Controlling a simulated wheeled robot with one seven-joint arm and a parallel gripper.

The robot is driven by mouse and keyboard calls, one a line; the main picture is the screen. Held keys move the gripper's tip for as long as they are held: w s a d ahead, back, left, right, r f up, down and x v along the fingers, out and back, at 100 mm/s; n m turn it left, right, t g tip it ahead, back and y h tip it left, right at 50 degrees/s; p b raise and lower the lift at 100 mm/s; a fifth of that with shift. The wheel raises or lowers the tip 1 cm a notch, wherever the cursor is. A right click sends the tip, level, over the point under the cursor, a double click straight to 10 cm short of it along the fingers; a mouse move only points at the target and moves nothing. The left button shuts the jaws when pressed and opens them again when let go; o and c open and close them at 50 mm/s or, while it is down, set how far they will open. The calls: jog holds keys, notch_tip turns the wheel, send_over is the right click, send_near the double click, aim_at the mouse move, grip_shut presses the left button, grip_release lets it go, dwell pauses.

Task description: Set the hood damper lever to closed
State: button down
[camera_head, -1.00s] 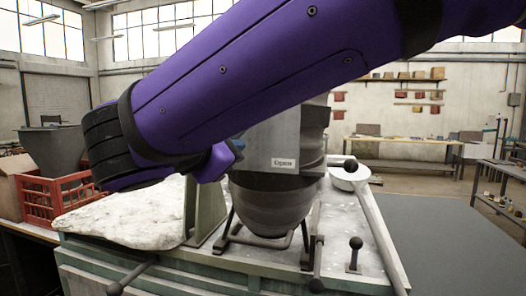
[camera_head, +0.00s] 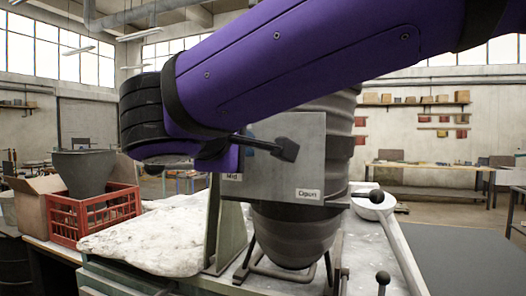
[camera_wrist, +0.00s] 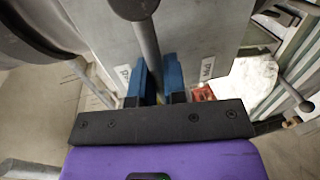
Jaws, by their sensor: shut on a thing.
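The hood damper lever (camera_head: 262,145) is a dark rod with a blocky pivot end on a grey metal plate (camera_head: 275,180). It runs left from the pivot, slightly upward, to my purple wrist. The plate bears a "Mid" label (camera_head: 231,177) and, lower right, an "Open" label (camera_head: 308,194). In the wrist view the lever (camera_wrist: 148,40) runs down between the two blue fingers of my gripper (camera_wrist: 157,85), which is shut on it. The "Mid" label (camera_wrist: 207,68) is right of the fingers; another label (camera_wrist: 124,73), partly hidden and unreadable, is left.
A dark ribbed vessel (camera_head: 295,235) stands behind the plate. A pale ladle (camera_head: 375,207) lies to its right, near a small black-knobbed lever (camera_head: 382,280). A red crate (camera_head: 92,217) is at left beside a rough white slab (camera_head: 150,238).

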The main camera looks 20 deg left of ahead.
jog(key=shift+r, duration=0.2)
dwell(0.4)
jog(key=c, duration=1.5)
grip_release()
jog(key=shift+o, duration=0.2)
jog(key=shift+s, duration=0.15)
jog(key=d+v, duration=0.1)
jog(key=v, duration=0.9)
jog(key=shift+s+a, duration=0.3)
jog(key=shift+a, duration=0.15)
jog(key=shift+r, duration=0.1)
